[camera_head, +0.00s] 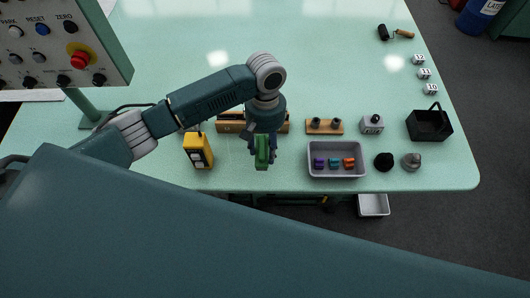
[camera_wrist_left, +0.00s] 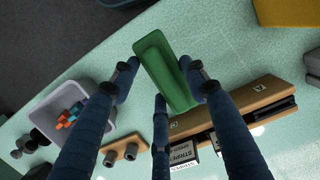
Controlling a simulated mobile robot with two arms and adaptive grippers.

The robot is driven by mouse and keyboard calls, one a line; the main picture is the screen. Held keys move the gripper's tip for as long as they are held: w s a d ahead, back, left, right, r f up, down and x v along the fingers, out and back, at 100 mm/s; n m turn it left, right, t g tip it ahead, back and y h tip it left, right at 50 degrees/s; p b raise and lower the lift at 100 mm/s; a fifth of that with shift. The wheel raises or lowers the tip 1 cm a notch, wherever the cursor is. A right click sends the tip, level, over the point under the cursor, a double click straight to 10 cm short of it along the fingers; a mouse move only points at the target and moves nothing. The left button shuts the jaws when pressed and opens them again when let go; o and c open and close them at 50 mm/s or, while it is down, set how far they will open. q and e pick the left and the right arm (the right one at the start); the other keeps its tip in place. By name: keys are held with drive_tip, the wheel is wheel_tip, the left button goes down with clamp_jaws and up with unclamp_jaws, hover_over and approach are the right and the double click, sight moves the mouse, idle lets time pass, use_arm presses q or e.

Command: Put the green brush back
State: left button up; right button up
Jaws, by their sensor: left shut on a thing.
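My left gripper (camera_head: 262,148) is shut on the green brush (camera_head: 262,157), in front of the wooden rack near the table's front edge. In the left wrist view the brush (camera_wrist_left: 163,68) is a green block between my dark blue fingers. Its underside is hidden. The wooden rack (camera_head: 228,126) is partly behind my gripper; in the left wrist view the rack (camera_wrist_left: 245,103) has dark slots and white labels reading "STRIPE". The brush appears apart from the rack, but its height above the table is hard to tell. My right gripper is not in view.
A yellow device (camera_head: 198,150) stands left of the gripper. A grey tray (camera_head: 337,175) with purple, teal and orange pieces is to the right. A wooden block with two dark pegs (camera_head: 324,127) stands behind the tray. A black basket (camera_head: 430,124) is farther right. The table's back is mostly clear.

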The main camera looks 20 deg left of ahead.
sight(265, 155)
use_arm(q)
wheel_tip(265, 155, down, 5)
drive_tip(key=shift+r+p, duration=0.2)
drive_tip(key=shift+p, duration=0.1)
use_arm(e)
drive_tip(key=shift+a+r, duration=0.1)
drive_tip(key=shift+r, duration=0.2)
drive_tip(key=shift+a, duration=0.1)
use_arm(q)
drive_tip(key=shift+f, duration=0.15)
drive_tip(key=o, duration=1.1)
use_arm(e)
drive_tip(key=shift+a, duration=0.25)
use_arm(q)
drive_tip(key=r, duration=0.4)
drive_tip(key=w+r+b, duration=0.1)
drive_tip(key=r, duration=0.3)
drive_tip(key=r+b, duration=0.1)
drive_tip(key=r, duration=0.3)
drive_tip(key=shift+w+a+r, duration=0.1)
drive_tip(key=shift+w+a, duration=0.1)
drive_tip(key=shift+w, duration=0.2)
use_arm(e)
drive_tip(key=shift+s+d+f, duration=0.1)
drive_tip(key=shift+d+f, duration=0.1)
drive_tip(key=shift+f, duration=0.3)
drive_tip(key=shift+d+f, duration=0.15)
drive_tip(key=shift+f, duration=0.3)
